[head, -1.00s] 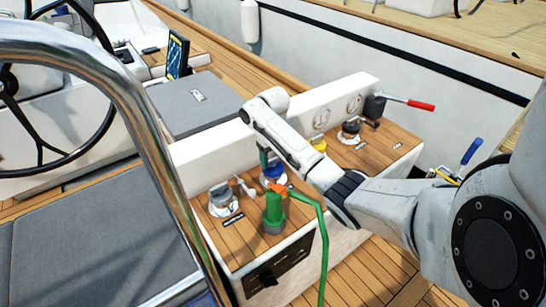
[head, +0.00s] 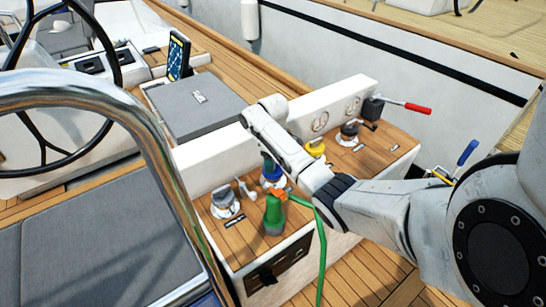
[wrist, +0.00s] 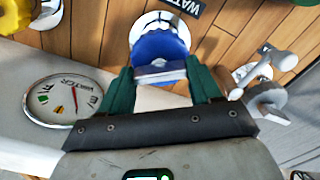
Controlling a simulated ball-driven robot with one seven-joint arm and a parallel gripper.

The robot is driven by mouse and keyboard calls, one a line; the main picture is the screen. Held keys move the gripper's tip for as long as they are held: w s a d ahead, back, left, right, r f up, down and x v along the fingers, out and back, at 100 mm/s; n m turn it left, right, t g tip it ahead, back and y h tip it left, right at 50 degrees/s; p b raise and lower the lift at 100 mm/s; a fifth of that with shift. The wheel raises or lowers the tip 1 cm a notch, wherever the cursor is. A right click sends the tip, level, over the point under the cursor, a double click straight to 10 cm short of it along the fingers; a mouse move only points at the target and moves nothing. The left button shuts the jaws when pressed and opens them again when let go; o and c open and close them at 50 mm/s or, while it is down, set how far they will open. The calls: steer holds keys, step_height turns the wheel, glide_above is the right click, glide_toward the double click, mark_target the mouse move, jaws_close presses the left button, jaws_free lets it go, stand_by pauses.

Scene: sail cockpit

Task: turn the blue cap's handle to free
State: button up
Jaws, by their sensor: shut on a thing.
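The blue cap (wrist: 158,45) sits in a white fitting on the teak top, beside a dark label reading WATER. Its raised handle (wrist: 160,72) lies between the two green fingers of my gripper (wrist: 162,84). My gripper is shut on this handle. In the head view the blue cap (head: 272,176) shows only in part, under my gripper and behind a green nozzle. The handle's exact angle is hard to tell.
A green nozzle (head: 273,213) with a green hose stands in front of the cap. A grey cap (head: 223,198) is at left, a yellow cap (head: 315,148) at right. A round water gauge (wrist: 66,100) is on the white upright. A steel rail (head: 150,120) crosses the left foreground.

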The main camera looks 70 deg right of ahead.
steer(key=n+p, duration=0.2)
steer(key=n, duration=0.3)
steer(key=shift+r+n, duration=0.1)
steer(key=shift+n, duration=0.2)
steer(key=n+p, duration=0.1)
steer(key=n, duration=0.4)
steer(key=shift+n, duration=0.3)
steer(key=o, duration=1.1)
steer(key=shift+c, duration=0.2)
step_height(320, 180, up, 11)
steer(key=shift+f, duration=0.2)
